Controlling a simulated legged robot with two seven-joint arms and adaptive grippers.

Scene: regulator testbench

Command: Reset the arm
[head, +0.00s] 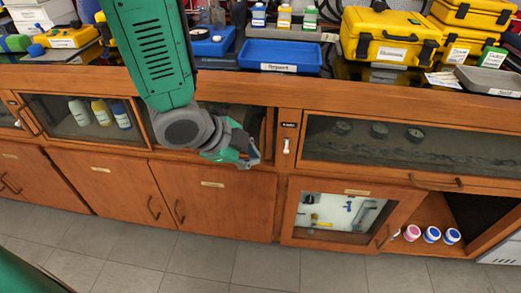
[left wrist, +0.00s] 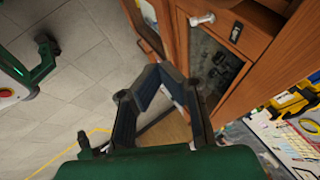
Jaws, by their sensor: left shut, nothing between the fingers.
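My left arm (head: 152,50), green and grey, hangs down in front of the wooden bench in the head view. My left gripper (head: 243,156) is at its lower end, in front of the cabinet fronts below the worktop. It is seen end-on and small there. In the left wrist view, the dark fingers of the left gripper (left wrist: 166,70) lean together at the tips, shut and empty. Wooden cabinet fronts lie beyond them. My right gripper is in neither view.
The worktop holds a blue tray (head: 283,56), yellow cases (head: 390,38) and a grey tray (head: 492,80). A glass-fronted cabinet door (head: 345,215) stands ajar beside an open shelf with several small jars (head: 432,234). The tiled floor (head: 200,262) before the bench is clear.

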